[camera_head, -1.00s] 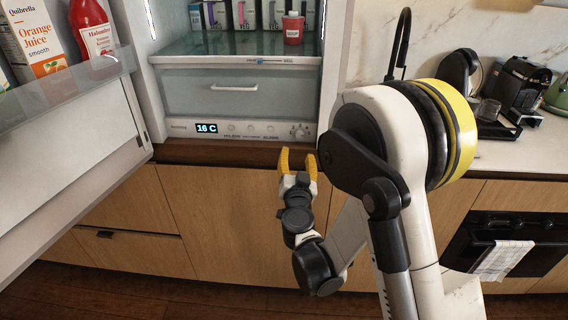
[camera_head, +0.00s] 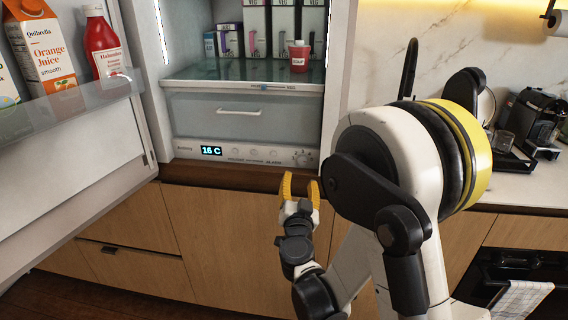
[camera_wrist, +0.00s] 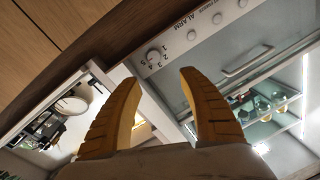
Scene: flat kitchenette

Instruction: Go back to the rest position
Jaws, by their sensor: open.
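My gripper (camera_head: 301,187) has yellow fingers and is open and empty. In the head view it points up in front of the wooden cabinet front, just below the fridge's control panel. In the wrist view my gripper (camera_wrist: 160,100) shows its two fingers spread apart with nothing between them. The fridge (camera_head: 240,153) stands open behind it, with a display reading 16 C. The fridge panel with its dial also shows in the wrist view (camera_wrist: 172,45), tilted. My arm is folded at the right of the head view.
The open fridge door (camera_head: 70,150) fills the left, holding a juice carton (camera_head: 38,50) and a red bottle (camera_head: 103,45). A coffee machine (camera_head: 537,118) stands on the right counter, above an oven (camera_head: 500,275).

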